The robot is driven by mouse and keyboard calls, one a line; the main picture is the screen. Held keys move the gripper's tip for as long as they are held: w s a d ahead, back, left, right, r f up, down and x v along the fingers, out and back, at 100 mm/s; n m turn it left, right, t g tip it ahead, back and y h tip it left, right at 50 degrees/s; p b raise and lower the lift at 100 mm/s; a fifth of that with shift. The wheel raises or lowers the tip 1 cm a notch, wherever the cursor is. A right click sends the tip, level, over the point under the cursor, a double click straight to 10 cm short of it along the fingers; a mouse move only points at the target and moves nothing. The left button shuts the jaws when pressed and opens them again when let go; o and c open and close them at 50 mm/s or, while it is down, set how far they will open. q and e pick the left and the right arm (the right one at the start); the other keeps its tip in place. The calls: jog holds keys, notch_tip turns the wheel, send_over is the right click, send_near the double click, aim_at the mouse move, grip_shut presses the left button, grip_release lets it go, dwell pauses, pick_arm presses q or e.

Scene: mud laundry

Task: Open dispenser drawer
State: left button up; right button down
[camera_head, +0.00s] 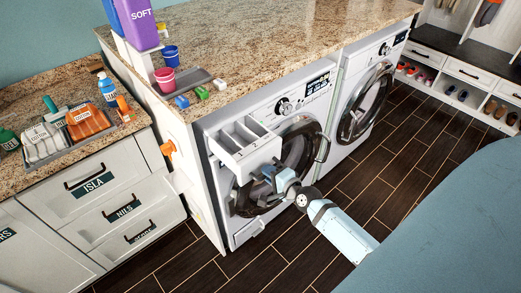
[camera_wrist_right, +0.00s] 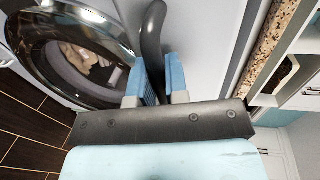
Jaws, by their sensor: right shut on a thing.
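The dispenser drawer (camera_head: 262,150) is white, with several compartments. It stands pulled out from the upper left of the nearer washing machine (camera_head: 262,108). My right gripper (camera_head: 266,179) is at the drawer's front, low on it. In the right wrist view my gripper's blue fingers (camera_wrist_right: 162,92) sit on both sides of a dark curved handle (camera_wrist_right: 152,40) and are shut on it. This handle appears to belong to the drawer; its join is hidden. My left gripper is in neither view.
The nearer machine's round door (camera_head: 302,150) is behind and right of my gripper, with laundry inside in the wrist view. The granite counter (camera_head: 290,40) overhangs above. Labelled cabinet drawers (camera_head: 98,180) stand left. The dark floor (camera_head: 400,150) in front is clear.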

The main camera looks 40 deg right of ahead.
jog(key=shift+s, duration=0.5)
jog(key=c, duration=1.1)
grip_release()
jog(key=shift+c, duration=0.2)
jog(key=b+v, duration=0.1)
jog(key=v, duration=1.2)
jog(key=shift+s+b, duration=0.4)
jog(key=shift+d, duration=0.1)
